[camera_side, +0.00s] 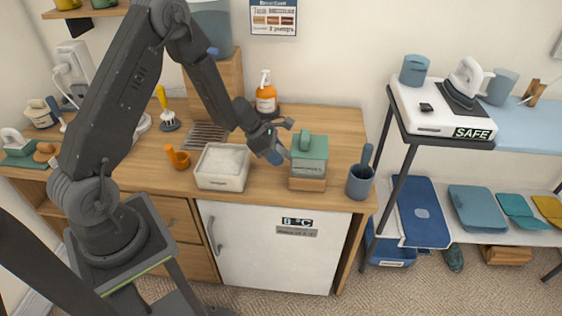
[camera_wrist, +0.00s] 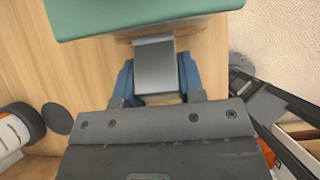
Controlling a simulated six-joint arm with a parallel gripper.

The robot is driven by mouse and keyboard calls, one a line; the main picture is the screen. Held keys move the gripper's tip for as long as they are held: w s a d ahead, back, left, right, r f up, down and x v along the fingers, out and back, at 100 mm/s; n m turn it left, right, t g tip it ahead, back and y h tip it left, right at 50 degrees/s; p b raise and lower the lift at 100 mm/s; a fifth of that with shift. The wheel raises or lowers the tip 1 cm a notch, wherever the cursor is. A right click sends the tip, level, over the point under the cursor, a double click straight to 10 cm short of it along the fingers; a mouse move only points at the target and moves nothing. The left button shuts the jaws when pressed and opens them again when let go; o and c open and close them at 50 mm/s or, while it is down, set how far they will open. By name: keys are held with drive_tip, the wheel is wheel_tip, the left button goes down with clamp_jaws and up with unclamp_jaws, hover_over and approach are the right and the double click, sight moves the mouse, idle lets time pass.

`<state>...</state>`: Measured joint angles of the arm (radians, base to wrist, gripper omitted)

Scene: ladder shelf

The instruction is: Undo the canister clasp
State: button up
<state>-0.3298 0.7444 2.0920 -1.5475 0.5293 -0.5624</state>
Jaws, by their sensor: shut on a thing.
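The canister (camera_side: 308,164) stands on a small wooden block on the counter, with a green lid and a green knob on top. In the wrist view its green lid (camera_wrist: 130,15) fills the top of the picture. A grey clasp (camera_wrist: 154,66) hangs down from the canister's side below the lid. My gripper (camera_side: 282,154) is at the canister's left side in the side view. In the wrist view my gripper (camera_wrist: 156,80) has its two blue fingers shut on the clasp, one on each side.
A white bin (camera_side: 222,167) stands to the left of the canister and a blue cup with a handle (camera_side: 361,178) to its right. An orange pump bottle (camera_side: 266,95) is behind. The counter's front edge is close to the canister.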

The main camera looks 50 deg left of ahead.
drive_tip(key=o, duration=0.6)
drive_tip(key=shift+v, duration=3.5)
